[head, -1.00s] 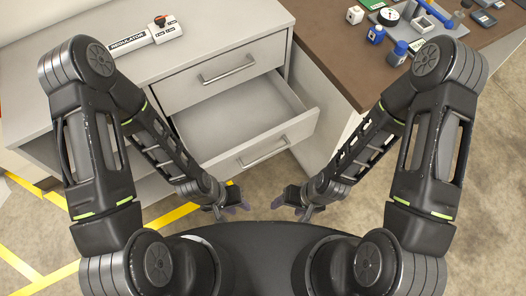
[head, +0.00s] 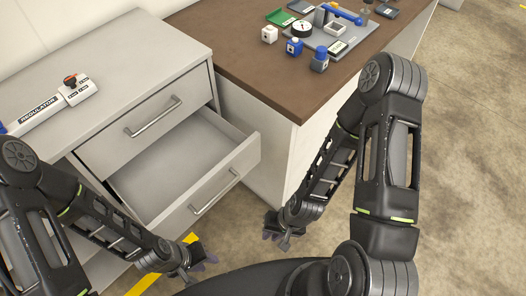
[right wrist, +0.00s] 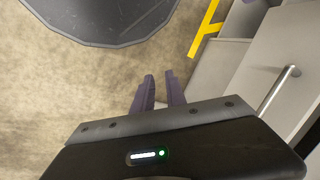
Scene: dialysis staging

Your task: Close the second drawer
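The second drawer (head: 244,158) is the lower grey drawer of the cabinet, pulled out and empty inside, with a bar handle (head: 215,191) on its front. The drawer above it (head: 145,117) is shut. My right gripper (head: 277,236) is open and empty, in front of the drawer's right end and apart from it. My left gripper (head: 198,264) is open and empty, low in front of the cabinet, below the handle in the picture. In the right wrist view, my right fingers (right wrist: 161,90) stand apart over the floor, with a bar handle (right wrist: 280,91) to their right.
The grey cabinet top (head: 120,55) carries a labelled regulator strip (head: 52,106). Floor at the right is clear. Yellow tape (head: 150,282) marks the floor.

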